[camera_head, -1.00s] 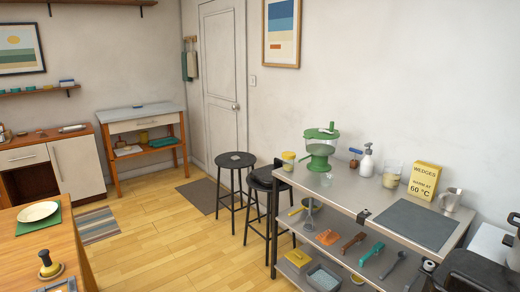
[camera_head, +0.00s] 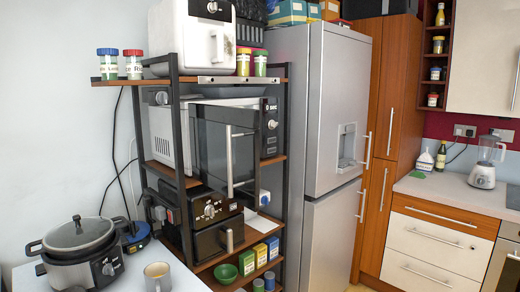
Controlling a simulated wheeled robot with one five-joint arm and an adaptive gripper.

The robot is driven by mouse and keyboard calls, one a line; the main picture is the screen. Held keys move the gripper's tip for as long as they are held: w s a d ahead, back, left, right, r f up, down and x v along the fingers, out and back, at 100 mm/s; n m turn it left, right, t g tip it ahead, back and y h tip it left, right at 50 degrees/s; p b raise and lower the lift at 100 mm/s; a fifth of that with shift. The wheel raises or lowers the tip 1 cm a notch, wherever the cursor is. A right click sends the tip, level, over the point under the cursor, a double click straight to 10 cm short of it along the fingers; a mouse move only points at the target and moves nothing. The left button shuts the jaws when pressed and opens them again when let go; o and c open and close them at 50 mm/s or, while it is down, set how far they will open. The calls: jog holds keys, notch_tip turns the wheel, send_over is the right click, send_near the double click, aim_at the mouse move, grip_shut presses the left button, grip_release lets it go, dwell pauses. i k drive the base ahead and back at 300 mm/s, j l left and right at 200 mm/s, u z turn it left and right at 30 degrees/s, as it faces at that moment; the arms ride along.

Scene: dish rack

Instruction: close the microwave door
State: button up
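The microwave (camera_head: 162,130) stands on the middle shelf of a black-framed rack, with its pale side to the left and a dark control panel at its right. Its door (camera_head: 210,145) is dark, with an upright silver handle (camera_head: 229,162). The door stands open, swung out from the front past the shelf edge; the exact angle is hard to judge. A black rack post crosses in front of the microwave. The inside of the microwave is mostly hidden behind the door. My gripper is not in view.
A white air fryer (camera_head: 190,40) and jars stand on the top shelf. A black appliance (camera_head: 208,212) sits below the microwave. A tall silver fridge (camera_head: 325,120) stands at right. A slow cooker (camera_head: 78,250) and mug (camera_head: 158,275) are on the left counter.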

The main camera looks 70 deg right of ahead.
aim_at(211, 150)
jog(key=z, duration=2.1)
